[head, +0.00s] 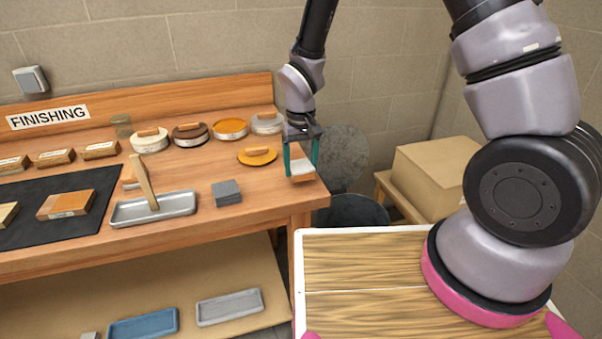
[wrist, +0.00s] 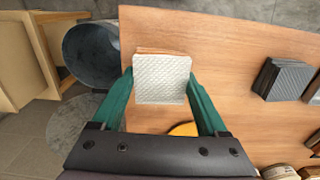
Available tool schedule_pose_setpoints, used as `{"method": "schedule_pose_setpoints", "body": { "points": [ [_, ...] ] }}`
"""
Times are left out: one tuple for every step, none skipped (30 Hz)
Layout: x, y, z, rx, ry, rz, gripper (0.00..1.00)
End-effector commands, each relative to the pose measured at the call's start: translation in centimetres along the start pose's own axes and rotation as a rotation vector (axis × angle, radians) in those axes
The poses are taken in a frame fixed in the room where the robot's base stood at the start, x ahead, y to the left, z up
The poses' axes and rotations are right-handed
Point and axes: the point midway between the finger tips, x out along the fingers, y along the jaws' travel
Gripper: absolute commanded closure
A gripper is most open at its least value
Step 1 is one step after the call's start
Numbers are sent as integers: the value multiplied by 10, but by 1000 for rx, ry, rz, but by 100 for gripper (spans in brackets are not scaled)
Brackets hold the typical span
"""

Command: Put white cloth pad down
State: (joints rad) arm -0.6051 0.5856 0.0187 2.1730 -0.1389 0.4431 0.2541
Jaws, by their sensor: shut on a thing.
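The white cloth pad (wrist: 162,80) is a small square with a quilted texture. My gripper (wrist: 160,88) has its green fingers on either side of the pad, shut on it. In the head view the pad (head: 301,168) is between the fingertips of my gripper (head: 301,165), at the right end of the wooden bench (head: 240,222). An orange-brown edge shows just beyond the pad in the wrist view; I cannot tell whether the pad touches it or the bench.
A stack of grey pads (head: 227,192) and a grey tray (head: 155,209) are left of my gripper. A yellow round pad (head: 257,156) lies close by. A bin (head: 352,209) stands beyond the bench's right edge, near a cardboard box (head: 434,172).

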Motion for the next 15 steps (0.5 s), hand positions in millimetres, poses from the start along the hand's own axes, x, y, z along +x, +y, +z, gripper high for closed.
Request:
{"method": "schedule_pose_setpoints", "body": {
  "points": [
    [9,0,1,-1,-4,2,68],
    [14,0,1,-1,-5,2,68],
    [20,0,1,-2,-4,2,68],
    [23,0,1,-2,-4,2,68],
    [26,0,1,-2,-3,1,68],
    [27,0,0,-2,-1,1,68],
    [27,0,0,-2,0,1,68],
    [27,0,0,-2,0,0,68],
    [26,0,0,-2,0,0,68],
    [26,0,0,-1,0,0,68],
    [26,0,0,-1,0,0,68],
    [26,0,0,-1,0,0,68],
    [27,0,0,-1,0,0,68],
    [28,0,0,-1,-1,0,68],
    [29,0,0,-1,-1,1,68]
  ]
}}
